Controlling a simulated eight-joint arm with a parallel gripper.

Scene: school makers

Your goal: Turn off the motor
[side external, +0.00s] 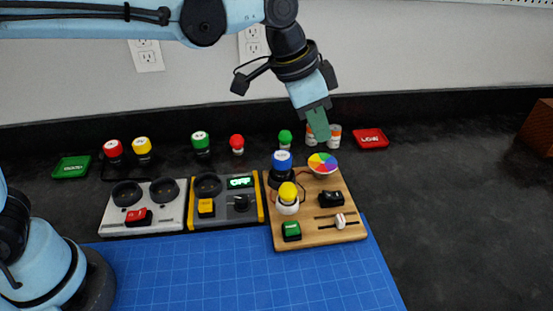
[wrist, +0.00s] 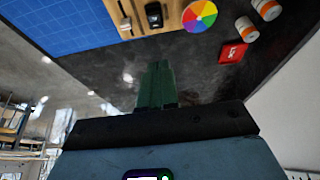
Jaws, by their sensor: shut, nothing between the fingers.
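A wooden board (side external: 318,238) carries a multicoloured disc (side external: 322,162), which I take to be on the motor; whether it spins I cannot tell. The board also holds a black rocker switch (side external: 331,198), a slider with a white knob (side external: 340,220), a green switch (side external: 291,231), a blue-topped part (side external: 282,160) and a yellow-topped part (side external: 288,193). The disc also shows in the wrist view (wrist: 199,16), beside the rocker switch (wrist: 154,15). My gripper (side external: 319,138) has green fingers, shut and empty, above and behind the disc and apart from the board.
A grey box (side external: 170,223) with a red switch and a yellow-edged box (side external: 225,222) with a display reading OFF stand left of the board. The blue mat (side external: 220,275) is clear.

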